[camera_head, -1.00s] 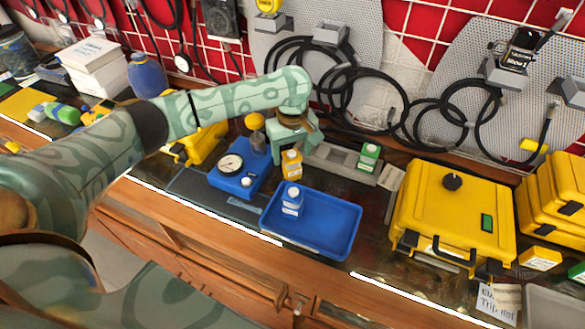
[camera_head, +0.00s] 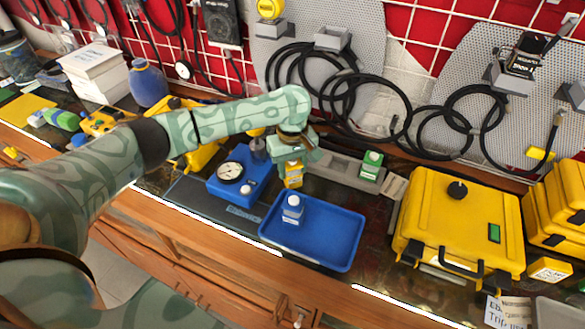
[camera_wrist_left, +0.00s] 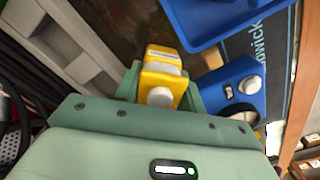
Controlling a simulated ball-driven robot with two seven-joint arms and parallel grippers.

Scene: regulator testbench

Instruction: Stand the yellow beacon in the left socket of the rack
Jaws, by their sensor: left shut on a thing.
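My left gripper (camera_head: 293,160) is shut on the yellow beacon (camera_head: 293,176), a small yellow block with a pale label and a white cap. In the left wrist view the beacon (camera_wrist_left: 158,70) sits between the two green fingers (camera_wrist_left: 160,92). The grey rack (camera_head: 335,170) lies along the back of the bench; a green beacon (camera_head: 371,165) stands in its right part. The beacon is in front of the rack's left end, which my gripper partly hides. I cannot tell the gap between them. My right gripper is not in view.
A blue tray (camera_head: 335,262) holding a white, blue-labelled beacon (camera_head: 292,210) lies in front. A blue gauge box (camera_head: 233,186) stands to the left and a yellow case (camera_head: 458,225) to the right. Black hoses (camera_head: 345,90) hang behind the rack.

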